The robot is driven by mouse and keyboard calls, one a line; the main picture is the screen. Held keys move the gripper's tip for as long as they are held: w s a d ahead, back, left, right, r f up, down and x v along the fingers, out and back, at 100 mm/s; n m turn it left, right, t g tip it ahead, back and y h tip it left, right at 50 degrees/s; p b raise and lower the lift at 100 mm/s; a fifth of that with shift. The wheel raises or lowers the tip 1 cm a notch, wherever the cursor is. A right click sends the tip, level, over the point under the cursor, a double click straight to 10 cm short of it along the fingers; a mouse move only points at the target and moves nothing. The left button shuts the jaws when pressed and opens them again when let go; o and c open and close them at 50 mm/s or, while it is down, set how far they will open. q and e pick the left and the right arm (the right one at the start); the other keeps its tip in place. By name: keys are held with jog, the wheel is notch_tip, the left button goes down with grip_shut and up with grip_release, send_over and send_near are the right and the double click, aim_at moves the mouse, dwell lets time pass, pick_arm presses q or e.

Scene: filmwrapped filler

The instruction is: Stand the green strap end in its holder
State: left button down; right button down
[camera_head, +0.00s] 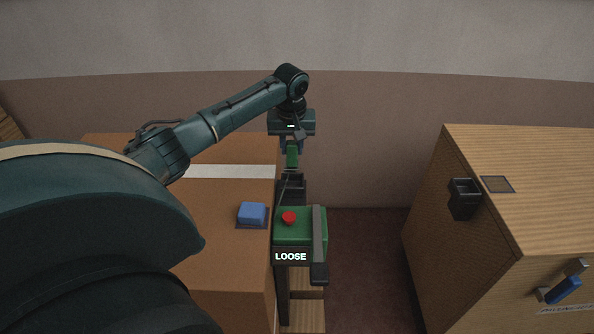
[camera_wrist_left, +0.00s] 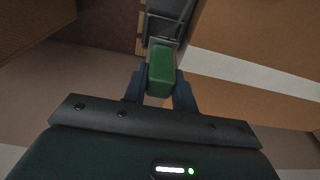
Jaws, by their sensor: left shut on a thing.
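The green strap end (camera_head: 292,156) is held upright in my left gripper (camera_head: 291,143), whose arm comes in from the left. It also shows in the left wrist view (camera_wrist_left: 161,72) between the two blue fingers of my left gripper (camera_wrist_left: 160,88), which are shut on it. A dark open-topped holder (camera_head: 291,188) is just below and nearer than the strap end, behind the green machine. The holder also shows in the left wrist view (camera_wrist_left: 163,28), beyond the strap end. I cannot tell whether the two touch. My right gripper is in neither view.
The green machine (camera_head: 297,225) has a red button (camera_head: 289,218), a dark lever and a lit "LOOSE" sign (camera_head: 291,256). A brown box (camera_head: 225,260) with a white band stands left, bearing a blue block (camera_head: 252,213). A wooden cabinet (camera_head: 520,150) stands right, with a black cup (camera_head: 464,198).

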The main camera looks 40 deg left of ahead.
aim_at(292, 167)
pick_arm(q)
notch_tip(292, 167, down, 7)
jog(key=shift+f+b, duration=0.1)
jog(key=shift+b, duration=0.3)
jog(key=shift+f, duration=0.1)
jog(key=c, duration=1.1)
grip_release()
jog(key=r, duration=0.4)
jog(key=s+r+p, duration=0.1)
jog(key=r, duration=0.3)
jog(key=d+r, duration=0.1)
jog(key=r, duration=0.3)
jog(key=shift+s+d+r+p, duration=0.1)
jog(key=shift+s+p, duration=0.1)
jog(key=shift+p, duration=0.15)
